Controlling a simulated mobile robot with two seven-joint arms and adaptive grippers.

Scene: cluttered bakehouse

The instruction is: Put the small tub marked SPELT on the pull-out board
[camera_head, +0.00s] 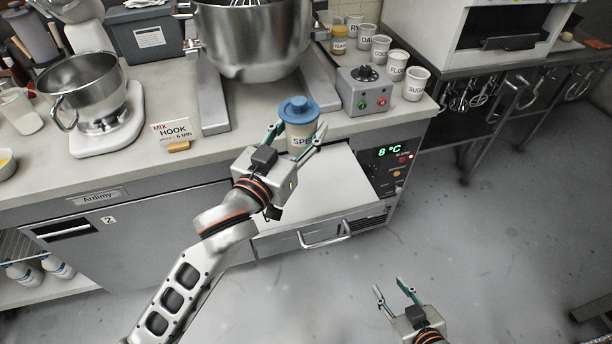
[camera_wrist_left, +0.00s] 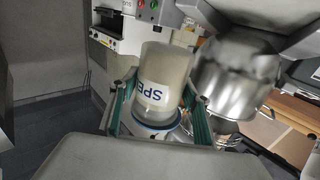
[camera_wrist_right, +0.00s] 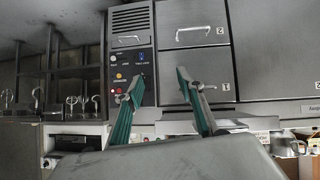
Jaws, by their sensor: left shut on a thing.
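The tub marked SPELT (camera_head: 301,131) is cream with a blue lid; only "SPE" of its label shows. My left gripper (camera_head: 297,140) is shut on it, a finger on each side, and holds it upright. The tub also shows between the fingers in the left wrist view (camera_wrist_left: 160,80). The pull-out board (camera_head: 325,186) is a pale flat surface sticking out from under the counter. The tub appears near its back edge; the gripper hides the tub's base, so I cannot tell its height above the board. My right gripper (camera_head: 393,291) is open and empty over the floor.
The worktop (camera_head: 225,155) holds a big mixer bowl (camera_head: 250,40), a control box (camera_head: 366,92) and several labelled tubs right of the held one. A HOOK card (camera_head: 173,132) stands left. The board's front and right parts look clear.

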